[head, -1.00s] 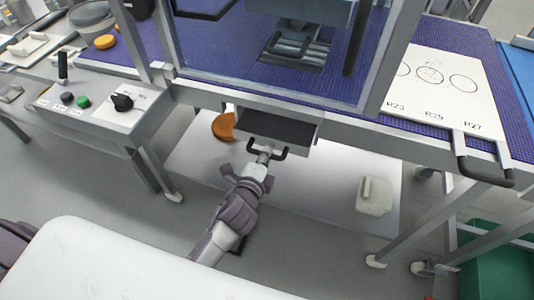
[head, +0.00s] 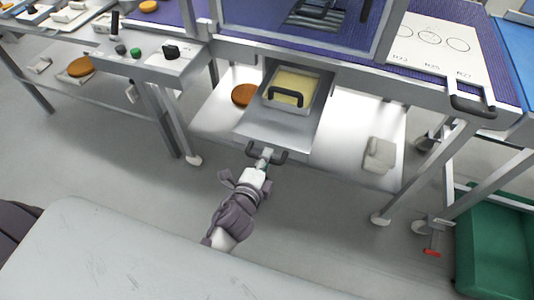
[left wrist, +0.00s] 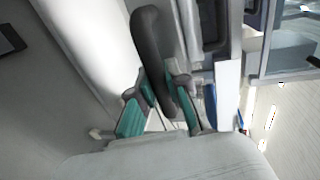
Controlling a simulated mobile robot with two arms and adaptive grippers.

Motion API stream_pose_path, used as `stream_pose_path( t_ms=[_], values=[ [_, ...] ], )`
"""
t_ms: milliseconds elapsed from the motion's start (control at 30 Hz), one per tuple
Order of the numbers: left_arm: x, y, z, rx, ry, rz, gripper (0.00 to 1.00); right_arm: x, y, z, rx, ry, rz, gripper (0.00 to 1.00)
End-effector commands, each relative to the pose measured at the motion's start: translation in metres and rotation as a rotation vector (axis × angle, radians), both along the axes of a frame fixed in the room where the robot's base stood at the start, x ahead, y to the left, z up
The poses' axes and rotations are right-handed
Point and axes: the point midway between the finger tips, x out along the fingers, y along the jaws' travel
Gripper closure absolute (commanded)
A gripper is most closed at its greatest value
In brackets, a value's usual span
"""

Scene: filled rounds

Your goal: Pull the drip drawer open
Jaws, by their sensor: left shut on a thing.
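The drip drawer (head: 255,133) is pulled well out from under the machine. A pan with a yellowish inside (head: 294,87) and a dark handle sits in it. My left gripper (head: 263,156) is shut on the dark bar handle (head: 281,155) at the drawer's front. In the left wrist view, the handle (left wrist: 146,42) passes between the teal fingertips of my left gripper (left wrist: 165,103). My right gripper is not in view.
A lower shelf (head: 345,160) holds an orange-brown round (head: 243,95) and a pale block (head: 379,154). A control box (head: 165,62) stands left. A green bin (head: 490,240) is at right. The floor in front of the drawer is clear.

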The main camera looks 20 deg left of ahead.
Motion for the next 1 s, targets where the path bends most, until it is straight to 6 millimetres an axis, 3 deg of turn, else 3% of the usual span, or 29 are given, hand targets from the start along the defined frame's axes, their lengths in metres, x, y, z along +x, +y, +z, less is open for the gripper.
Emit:
stream_pose_path(
  t_ms=[633, 667, 800, 1000],
  values=[
    [-0.0062, 0.0004, 0.0009, 0.000, -0.002, 0.000, 1.00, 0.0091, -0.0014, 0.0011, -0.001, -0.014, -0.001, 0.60],
    [-0.0062, 0.0004, 0.0010, 0.000, -0.002, 0.000, 0.80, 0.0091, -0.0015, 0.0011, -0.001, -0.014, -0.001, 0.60],
    [-0.0061, 0.0004, 0.0011, 0.000, -0.002, 0.000, 0.59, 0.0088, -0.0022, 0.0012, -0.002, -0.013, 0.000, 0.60],
    [-0.0061, 0.0004, 0.0013, 0.000, -0.003, 0.000, 0.59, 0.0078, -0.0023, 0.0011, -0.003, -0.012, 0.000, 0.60]
  ],
)
